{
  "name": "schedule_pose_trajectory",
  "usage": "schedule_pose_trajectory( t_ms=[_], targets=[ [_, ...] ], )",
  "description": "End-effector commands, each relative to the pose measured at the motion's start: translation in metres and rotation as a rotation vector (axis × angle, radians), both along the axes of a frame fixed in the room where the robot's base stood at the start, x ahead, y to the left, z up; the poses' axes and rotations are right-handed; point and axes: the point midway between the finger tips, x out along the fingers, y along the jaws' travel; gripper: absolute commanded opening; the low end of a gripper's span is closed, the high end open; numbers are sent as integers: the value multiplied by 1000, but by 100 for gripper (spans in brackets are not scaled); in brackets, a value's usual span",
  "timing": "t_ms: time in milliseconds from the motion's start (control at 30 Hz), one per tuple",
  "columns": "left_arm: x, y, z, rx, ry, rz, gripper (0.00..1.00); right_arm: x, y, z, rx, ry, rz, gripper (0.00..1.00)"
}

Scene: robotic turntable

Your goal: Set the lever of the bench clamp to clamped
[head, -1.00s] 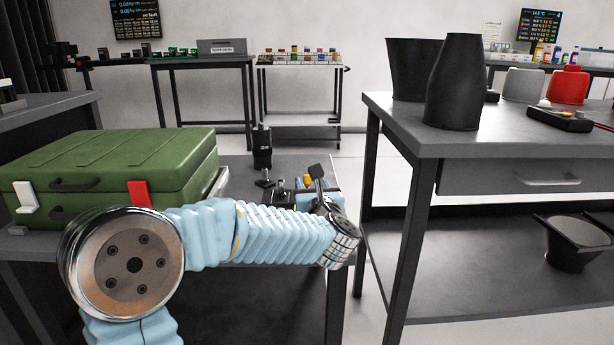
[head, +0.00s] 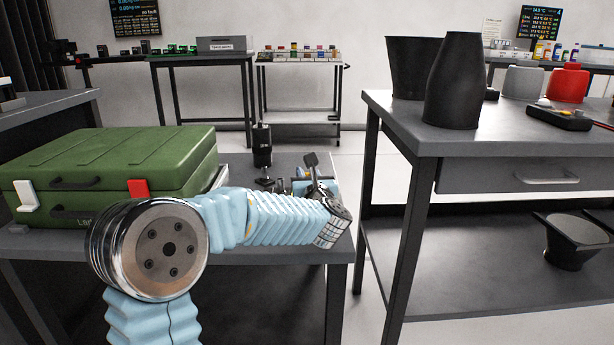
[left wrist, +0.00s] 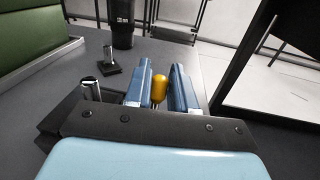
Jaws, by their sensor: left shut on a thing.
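The bench clamp's lever shows as a yellow rounded handle (left wrist: 159,88) in the left wrist view. It stands between the two blue fingers of my left gripper (left wrist: 160,92), which is shut on it. The clamp's body is mostly hidden behind the gripper, so the lever's setting cannot be read. In the head view my left gripper (head: 304,174) is over the grey bench (head: 300,245), mostly hidden by my own wrist. My right gripper is in neither view.
A green case (head: 110,170) fills the bench's left side. A black cylindrical device (head: 262,147) stands behind the gripper. A small black block with a metal peg (left wrist: 108,62) lies left of the fingers. A table with black vessels (head: 453,85) stands to the right, across a gap.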

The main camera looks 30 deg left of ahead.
Motion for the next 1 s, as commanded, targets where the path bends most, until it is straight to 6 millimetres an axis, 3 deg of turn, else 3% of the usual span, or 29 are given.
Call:
schedule_pose_trajectory(
  t_ms=[200, 500, 533, 633, 1000],
  targets=[
    [4, 5, 2, -51, 81, 6, 0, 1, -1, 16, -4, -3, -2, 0],
    [5, 5, -4, -62, 102, 3, 0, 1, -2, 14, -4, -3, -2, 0],
    [5, 5, -4, -61, 102, 3, 27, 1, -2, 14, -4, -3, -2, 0],
    [5, 5, -4, -61, 102, 3, 43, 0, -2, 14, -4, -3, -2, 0],
    [2, 1, -2, -62, 100, 0, 45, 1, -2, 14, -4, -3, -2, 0]
  ],
)
